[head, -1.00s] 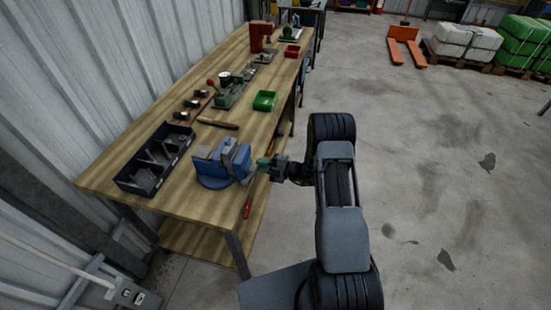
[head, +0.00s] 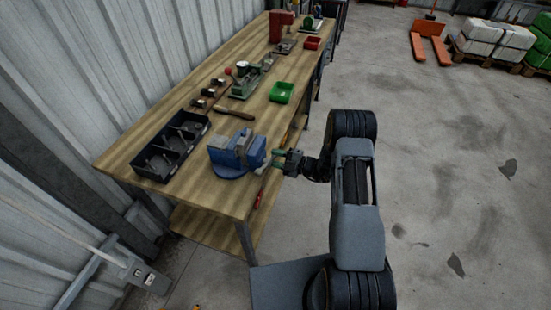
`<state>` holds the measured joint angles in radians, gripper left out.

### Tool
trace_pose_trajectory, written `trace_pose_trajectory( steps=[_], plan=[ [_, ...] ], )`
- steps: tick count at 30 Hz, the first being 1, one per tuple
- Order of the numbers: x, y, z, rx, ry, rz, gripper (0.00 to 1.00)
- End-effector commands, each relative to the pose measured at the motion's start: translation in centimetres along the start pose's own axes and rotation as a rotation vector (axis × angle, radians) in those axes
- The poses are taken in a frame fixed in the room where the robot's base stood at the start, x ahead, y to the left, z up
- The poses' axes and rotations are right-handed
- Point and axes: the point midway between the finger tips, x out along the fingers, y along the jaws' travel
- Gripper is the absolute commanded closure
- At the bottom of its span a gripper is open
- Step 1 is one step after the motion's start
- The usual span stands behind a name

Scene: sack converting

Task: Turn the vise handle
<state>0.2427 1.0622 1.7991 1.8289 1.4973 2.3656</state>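A blue vise (head: 227,157) with grey jaws is mounted at the front edge of the wooden workbench. A thin bar with a red lower end (head: 260,196), which looks like the vise handle, slants down beside the bench edge below the vise's screw end. Whether a fingertip touches the vise or bar is too small to tell.
On the workbench (head: 205,194) are a dark divided tray (head: 150,170) left of the vise, a brush (head: 234,112), a green bin (head: 282,92), a green tool (head: 245,82) and a red bin (head: 312,43).

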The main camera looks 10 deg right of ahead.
Motion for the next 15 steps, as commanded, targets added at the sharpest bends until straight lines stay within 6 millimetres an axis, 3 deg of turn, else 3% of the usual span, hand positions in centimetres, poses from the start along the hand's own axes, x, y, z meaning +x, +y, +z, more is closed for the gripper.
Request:
trace_pose_trajectory(
  steps=[10,15],
  plan=[
    [-0.2,-0.1,0.0,0.000,0.002,-0.001,0.58],
    [-2.3,-0.1,0.1,0.000,-0.001,0.001,0.58]
  ],
)
